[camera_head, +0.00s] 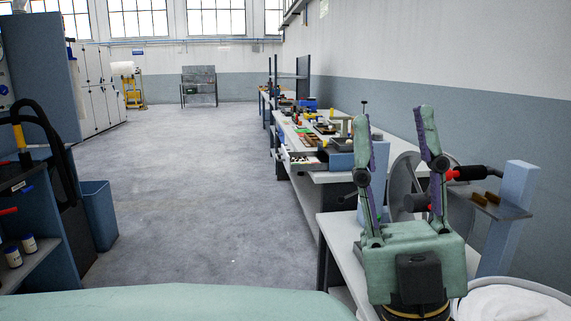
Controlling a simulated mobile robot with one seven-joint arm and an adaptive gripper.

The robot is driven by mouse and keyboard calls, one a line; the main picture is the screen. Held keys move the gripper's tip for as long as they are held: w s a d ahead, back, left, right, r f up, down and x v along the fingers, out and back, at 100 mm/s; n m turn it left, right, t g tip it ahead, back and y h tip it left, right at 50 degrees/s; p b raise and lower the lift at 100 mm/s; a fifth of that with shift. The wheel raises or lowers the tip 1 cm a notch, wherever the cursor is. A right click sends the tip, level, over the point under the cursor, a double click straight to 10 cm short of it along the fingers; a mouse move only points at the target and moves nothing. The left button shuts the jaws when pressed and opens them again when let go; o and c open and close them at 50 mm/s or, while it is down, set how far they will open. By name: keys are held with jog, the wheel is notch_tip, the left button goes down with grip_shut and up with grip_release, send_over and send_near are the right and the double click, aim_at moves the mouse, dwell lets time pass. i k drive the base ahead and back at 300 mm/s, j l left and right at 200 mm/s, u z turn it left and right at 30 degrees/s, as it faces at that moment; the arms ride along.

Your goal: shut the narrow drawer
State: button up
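My gripper (393,112) points upward at the right of the head view, its two green fingers wide apart with nothing between them. A shallow drawer-like part (302,164) juts toward the aisle from the left side of the long workbench (328,178), with small things in it. It looks like an open narrow drawer, but it is too small to be certain. My gripper is nearer to the camera and to the right of it, well apart from it. The gripper hides part of the bench behind it.
A nearer table (342,236) stands beneath my gripper, with a round grey machine part and a blue post (507,218) at right. A white tub (512,304) is at lower right. A blue bin (98,214) and shelf unit stand left. The aisle floor (200,190) is clear.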

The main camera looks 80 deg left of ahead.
aim_at(315, 161)
jog(key=u, duration=1.2)
